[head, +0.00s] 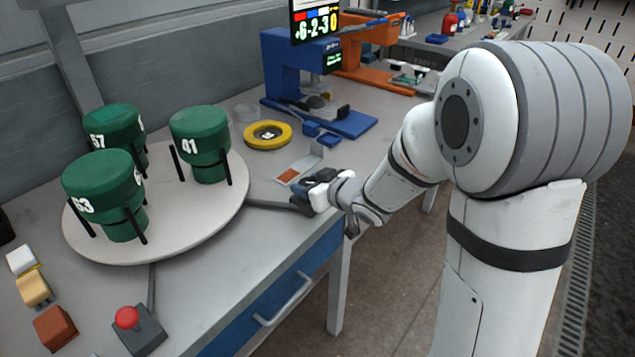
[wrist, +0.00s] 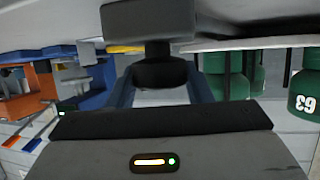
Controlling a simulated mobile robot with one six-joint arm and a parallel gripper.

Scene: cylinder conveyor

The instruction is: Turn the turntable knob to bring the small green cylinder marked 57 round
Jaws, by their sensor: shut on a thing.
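The green cylinder marked 57 (head: 113,122) stands at the back left of the round pale turntable (head: 190,232), partly hidden behind the green cylinder marked 63 (head: 103,182). The green cylinder marked 41 (head: 200,140) stands at the right of the turntable. Dark upright posts stand around the cylinders. A grey arm (head: 268,204) runs from the turntable's right edge to my gripper (head: 303,196). My gripper is shut on the knob at that arm's end, by the table's front edge; the jaws mostly hide the knob. The wrist view shows cylinder 63 (wrist: 304,92) upside down at the right.
A yellow ring (head: 267,135) and a small tray with an orange patch (head: 290,174) lie right of the turntable. A blue machine (head: 290,75) stands behind them. A red button box (head: 139,333) and several coloured blocks sit at the front left.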

